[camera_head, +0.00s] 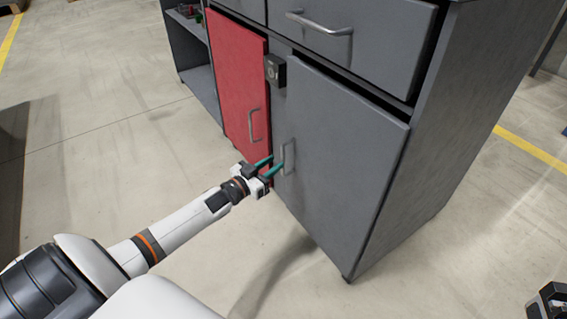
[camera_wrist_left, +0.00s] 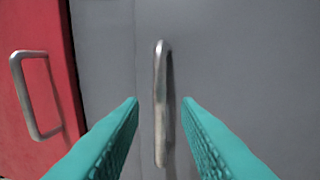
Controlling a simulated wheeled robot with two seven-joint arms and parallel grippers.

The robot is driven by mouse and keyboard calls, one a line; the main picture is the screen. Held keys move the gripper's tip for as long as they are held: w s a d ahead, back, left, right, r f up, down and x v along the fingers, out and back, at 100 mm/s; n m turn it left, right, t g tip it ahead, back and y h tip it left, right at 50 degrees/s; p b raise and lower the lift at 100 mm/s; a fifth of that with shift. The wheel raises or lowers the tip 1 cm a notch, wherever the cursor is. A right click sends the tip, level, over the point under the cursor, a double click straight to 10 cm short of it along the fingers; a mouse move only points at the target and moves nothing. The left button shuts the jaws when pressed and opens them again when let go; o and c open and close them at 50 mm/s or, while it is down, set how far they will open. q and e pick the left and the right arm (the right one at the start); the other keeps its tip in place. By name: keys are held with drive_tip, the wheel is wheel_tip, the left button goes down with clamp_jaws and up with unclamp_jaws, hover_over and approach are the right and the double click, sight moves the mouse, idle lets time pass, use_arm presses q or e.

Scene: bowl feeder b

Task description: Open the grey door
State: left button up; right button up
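The grey door (camera_head: 343,155) is the right-hand lower door of the cabinet and looks shut or nearly so. Its metal handle (camera_head: 289,158) is upright near the door's left edge. My left gripper (camera_head: 273,165) is at this handle with its teal fingers pointing at the door. In the left wrist view the handle (camera_wrist_left: 161,105) stands between the two open fingers (camera_wrist_left: 160,105), with a gap on each side. Whether the fingers reach around the bar in depth is hard to tell. Part of what seems to be my right gripper (camera_head: 547,304) shows at the lower right corner, cut off.
A red door (camera_head: 237,85) with its own handle (camera_head: 253,124) is just left of the grey door. A small dark latch box (camera_head: 275,70) sits between them. A grey drawer (camera_head: 345,35) is above. The floor (camera_head: 420,270) in front is clear.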

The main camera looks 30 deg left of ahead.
sight(283, 173)
use_arm(q)
drive_tip(key=w, duration=0.2)
drive_tip(key=w+d+b, duration=0.1)
drive_tip(key=w, duration=0.1)
drive_tip(key=shift+w, duration=0.4)
clamp_jaws()
